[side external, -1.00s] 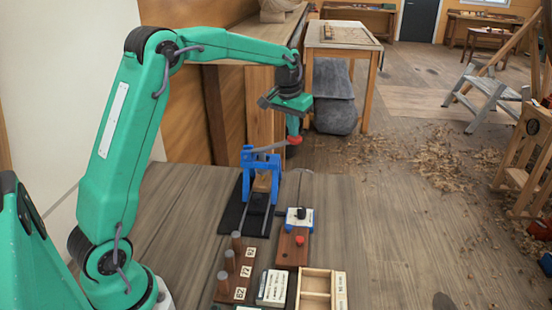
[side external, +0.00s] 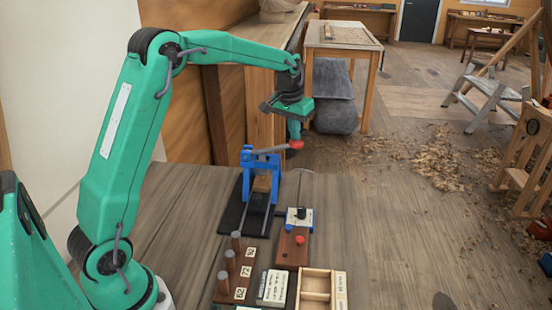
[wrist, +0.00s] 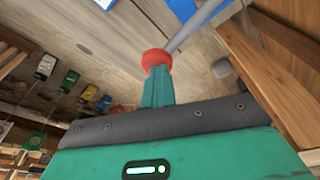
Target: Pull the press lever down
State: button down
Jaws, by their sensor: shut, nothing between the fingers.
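The blue press (side external: 262,170) stands on a black base near the far end of the wooden bench. Its grey lever (side external: 270,149) slopes slightly up to the right and ends in a red knob (side external: 296,145). My gripper (side external: 294,135) is shut, points down and sits right on top of the knob. In the wrist view the red knob (wrist: 156,59) is at the tip of my green gripper (wrist: 157,85), with the lever (wrist: 195,25) running up to the right. Nothing is between the fingers.
A white and blue device with a black knob (side external: 300,214) and a wooden block with a red button (side external: 300,240) stand in front of the press. Pegs on a numbered board (side external: 245,258) and a wooden tray (side external: 343,290) are nearer. Bench right of the press is clear.

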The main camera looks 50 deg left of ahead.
aim_at(295, 144)
jog(key=shift+d+f, duration=0.15)
jog(key=shift+f, duration=2.15)
dwell(0.5)
jog(key=shift+r, duration=0.15)
